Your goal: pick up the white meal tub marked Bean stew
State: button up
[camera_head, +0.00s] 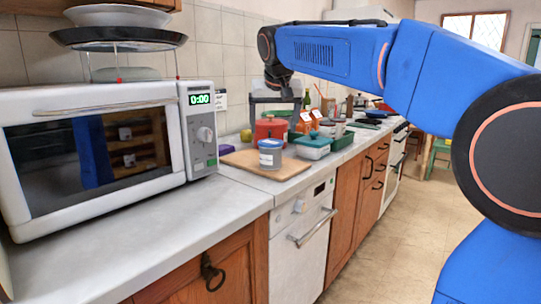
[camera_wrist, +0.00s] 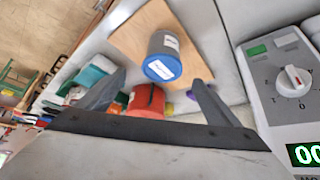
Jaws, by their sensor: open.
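A white tub with a teal lid (camera_head: 313,148) stands on the counter just right of the wooden board; its label cannot be read. It seems to be the pale tub with teal (camera_wrist: 88,76) at the left in the wrist view. A grey tub with a blue lid and white label (camera_head: 270,158) stands on the board; it also shows in the wrist view (camera_wrist: 170,45). Its lettering is unreadable too. My gripper (camera_head: 275,103) is open and empty above the counter, behind and above the tubs. Its fingers (camera_wrist: 158,98) stand wide apart in the wrist view.
A red pot (camera_head: 268,129) stands behind the grey tub, near the board (camera_head: 247,159). Orange-and-white packets (camera_head: 307,118) and a green container (camera_head: 343,140) crowd the right. A microwave (camera_head: 105,140) stands left. The front worktop is bare.

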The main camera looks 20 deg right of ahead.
aim_at(271, 142)
jog(key=shift+a+x, duration=0.1)
jog(key=shift+x, duration=1.4)
jog(key=shift+a+x, duration=0.15)
jog(key=shift+x, duration=1.3)
jog(key=shift+w+r, duration=0.1)
jog(key=shift+w, duration=0.05)
jog(key=c, duration=1.9)
jog(key=shift+o, duration=0.2)
